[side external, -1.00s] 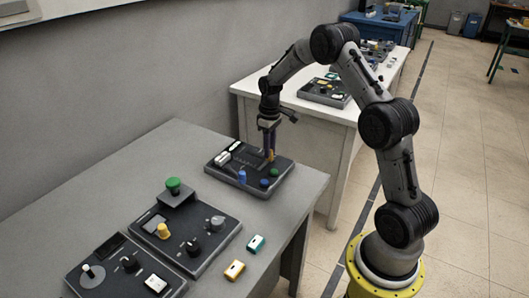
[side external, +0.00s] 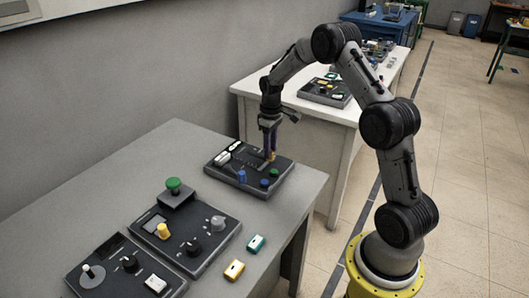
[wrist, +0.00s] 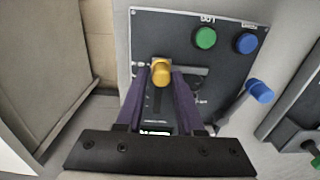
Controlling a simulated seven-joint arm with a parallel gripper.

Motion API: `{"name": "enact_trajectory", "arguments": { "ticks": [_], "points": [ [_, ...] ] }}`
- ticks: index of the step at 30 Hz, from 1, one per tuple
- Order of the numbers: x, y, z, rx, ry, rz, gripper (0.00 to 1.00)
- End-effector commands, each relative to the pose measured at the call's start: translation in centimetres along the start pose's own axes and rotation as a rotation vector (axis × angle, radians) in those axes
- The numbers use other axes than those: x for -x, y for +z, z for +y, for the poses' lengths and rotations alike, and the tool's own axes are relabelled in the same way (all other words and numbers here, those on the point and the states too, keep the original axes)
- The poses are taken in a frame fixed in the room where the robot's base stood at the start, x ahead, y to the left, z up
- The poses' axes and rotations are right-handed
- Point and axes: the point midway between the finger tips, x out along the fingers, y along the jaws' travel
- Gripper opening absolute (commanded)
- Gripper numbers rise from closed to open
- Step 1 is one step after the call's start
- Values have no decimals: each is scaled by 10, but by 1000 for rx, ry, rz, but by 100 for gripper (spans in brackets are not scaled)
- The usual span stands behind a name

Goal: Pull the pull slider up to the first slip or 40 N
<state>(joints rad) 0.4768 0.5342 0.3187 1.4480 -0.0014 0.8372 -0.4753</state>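The pull slider has a yellow knob (wrist: 161,72), which stands in a dark slot on the grey control panel (wrist: 170,25). In the side external view the knob (side external: 272,156) shows just below my fingertips, near the panel's right part. My gripper (wrist: 161,76) has two purple fingers, one on each side of the knob, and they appear to touch it. From the side, my gripper (side external: 269,152) points down onto the panel, and the fingers partly hide the slot.
A green button (wrist: 205,37), a blue button (wrist: 247,43) and a blue-tipped lever (wrist: 259,91) lie right of my fingers.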

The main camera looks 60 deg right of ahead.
Motion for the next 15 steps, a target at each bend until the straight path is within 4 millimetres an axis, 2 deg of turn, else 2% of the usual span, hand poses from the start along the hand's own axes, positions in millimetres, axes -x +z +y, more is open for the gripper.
{"name": "enact_trajectory", "arguments": {
  "ticks": [1,2,11,15],
  "points": [
    [0,0,0,0,0,0,48],
    [0,0,0,0,0,0,52],
    [0,0,-1,0,-2,-2,52],
    [8,0,-1,0,-1,-1,52]
  ]
}}
